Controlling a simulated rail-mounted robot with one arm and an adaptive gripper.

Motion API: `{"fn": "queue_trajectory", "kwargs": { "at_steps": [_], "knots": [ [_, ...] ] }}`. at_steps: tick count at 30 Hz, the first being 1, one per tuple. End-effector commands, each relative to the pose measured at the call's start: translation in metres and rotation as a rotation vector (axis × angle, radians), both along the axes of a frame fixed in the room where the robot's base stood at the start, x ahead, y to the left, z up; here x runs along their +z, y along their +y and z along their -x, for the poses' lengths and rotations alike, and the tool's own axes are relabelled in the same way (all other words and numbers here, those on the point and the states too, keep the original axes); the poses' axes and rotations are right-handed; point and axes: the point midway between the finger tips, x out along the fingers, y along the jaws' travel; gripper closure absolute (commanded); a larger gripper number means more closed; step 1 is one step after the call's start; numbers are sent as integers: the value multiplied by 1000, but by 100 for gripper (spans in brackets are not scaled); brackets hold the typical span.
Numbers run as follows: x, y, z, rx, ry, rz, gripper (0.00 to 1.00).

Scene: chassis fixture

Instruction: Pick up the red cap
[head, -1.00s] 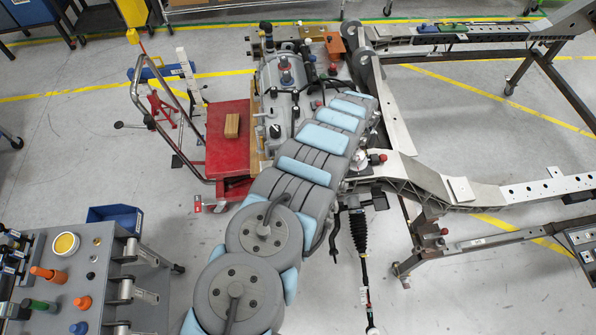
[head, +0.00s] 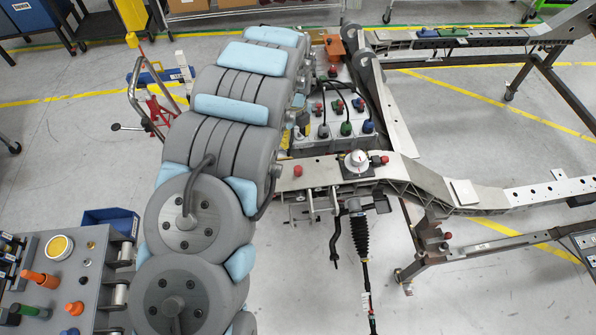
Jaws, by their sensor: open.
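Several small red cap-like parts show in the head view, and I cannot tell which is the task's red cap. One red cap (head: 297,171) sits on the left end of the metal beam (head: 325,172). Another red part (head: 384,160) is right of a silver round knob (head: 358,160) on the same beam. Smaller red tops show on the grey box (head: 340,135) behind the beam, and a red knob (head: 443,234) is lower right. My arm passes left of the beam and reaches toward the top. My gripper is hidden behind the arm links.
A tool panel (head: 60,270) stands lower left by a blue bin (head: 110,222). A black ribbed boot and rod (head: 361,235) hang below the beam.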

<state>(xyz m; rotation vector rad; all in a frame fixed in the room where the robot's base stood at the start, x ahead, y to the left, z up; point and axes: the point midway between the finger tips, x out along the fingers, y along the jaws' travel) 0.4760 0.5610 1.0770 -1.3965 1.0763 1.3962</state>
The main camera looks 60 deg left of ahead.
Motion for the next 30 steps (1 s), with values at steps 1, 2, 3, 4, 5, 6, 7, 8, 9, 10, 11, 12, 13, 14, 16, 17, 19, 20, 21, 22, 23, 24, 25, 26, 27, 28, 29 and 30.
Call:
{"fn": "queue_trajectory", "kwargs": {
  "at_steps": [1, 2, 3, 4, 5, 6, 7, 8, 9, 10, 11, 12, 13, 14, 16, 17, 19, 20, 21, 22, 23, 24, 25, 26, 27, 28, 29, 30],
  "knots": [
    [-8, 0, 0, 0, 0, 0, 41],
    [-11, 0, 0, 0, 0, 0, 41],
    [-16, 0, 0, 0, 0, 0, 41],
    [-19, 0, 0, 1, 0, 0, 41],
    [-23, 0, -1, 1, 0, 0, 41],
    [-27, 0, 0, 1, 0, 1, 41],
    [-33, -1, 0, 1, 0, 1, 41],
    [-39, -1, 0, 1, 0, 2, 41],
    [-46, -1, 0, 1, 0, 2, 41],
    [-51, -1, 0, 1, 0, 2, 41],
    [-50, -1, 0, 1, 0, 2, 41],
    [-54, -1, 0, 1, 1, 1, 41],
    [-57, -1, 0, 1, 1, 1, 41],
    [-60, -1, 0, 1, 1, 1, 41],
    [-69, -1, 0, 1, 1, 2, 41],
    [-72, -2, 0, 1, 0, 2, 41],
    [-79, -1, 0, 1, 0, 1, 41],
    [-82, 0, -1, 1, -1, 0, 41],
    [-85, 0, -1, 2, -2, -1, 41],
    [-88, 0, -1, 2, -2, -1, 41],
    [-92, -1, -1, 2, -2, 0, 41],
    [-96, -1, -1, 2, -1, 2, 41],
    [-100, -1, 0, 2, -1, 2, 41],
    [-103, -2, 0, 2, 0, 3, 41],
    [-106, -1, 0, 1, 0, 2, 41],
    [-109, -1, 0, 1, 0, 2, 41],
    [-110, -1, 0, 1, -1, 0, 41],
    [-112, 0, -1, 1, -2, -1, 41]
  ]
}}
